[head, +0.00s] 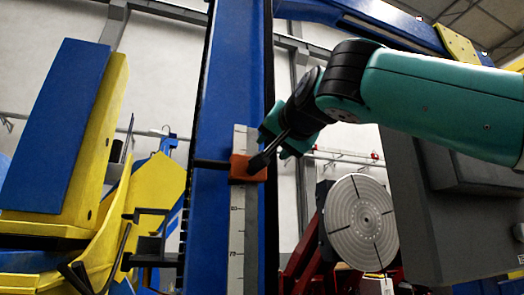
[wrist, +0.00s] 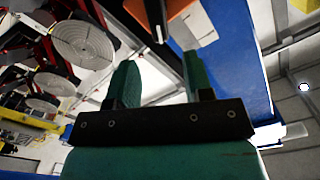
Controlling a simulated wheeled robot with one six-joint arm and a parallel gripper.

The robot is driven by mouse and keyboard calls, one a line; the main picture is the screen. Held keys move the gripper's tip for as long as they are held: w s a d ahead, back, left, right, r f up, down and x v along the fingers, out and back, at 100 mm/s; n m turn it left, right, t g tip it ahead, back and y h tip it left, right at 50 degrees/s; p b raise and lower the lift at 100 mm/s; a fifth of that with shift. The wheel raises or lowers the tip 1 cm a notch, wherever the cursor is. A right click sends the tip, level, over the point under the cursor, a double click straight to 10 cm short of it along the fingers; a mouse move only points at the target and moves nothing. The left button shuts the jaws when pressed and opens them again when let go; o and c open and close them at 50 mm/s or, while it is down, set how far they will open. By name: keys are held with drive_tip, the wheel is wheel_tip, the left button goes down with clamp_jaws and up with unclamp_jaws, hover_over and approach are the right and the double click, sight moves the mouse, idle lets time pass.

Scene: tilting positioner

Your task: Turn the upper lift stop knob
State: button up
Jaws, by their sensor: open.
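An orange stop block (head: 240,168) sits on the blue column beside its scale. A black knob (head: 258,163) stands at its right side, with a thin dark rod running up and right from it toward my gripper (head: 279,138). The gripper is open, its teal fingers just up and right of the knob. In the wrist view, the two fingers (wrist: 159,60) are apart with nothing gripped. The dark knob part (wrist: 150,12) and the orange block (wrist: 178,8) show at the top edge, beyond the fingertips. I cannot tell whether a finger touches the rod.
The tall blue column (head: 212,225) carries a pale measuring scale (head: 237,235). A round grey faceplate (head: 360,222) stands right of it, with a large dark grey box (head: 455,215) further right. Yellow and blue machine parts (head: 65,140) fill the left.

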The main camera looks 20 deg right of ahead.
drive_tip(key=w+p, duration=0.2)
drive_tip(key=w, duration=0.4)
drive_tip(key=shift+w+r, duration=0.15)
drive_tip(key=shift+w, duration=0.1)
drive_tip(key=shift+w+p, duration=0.35)
drive_tip(key=shift+w, duration=0.25)
clamp_jaws()
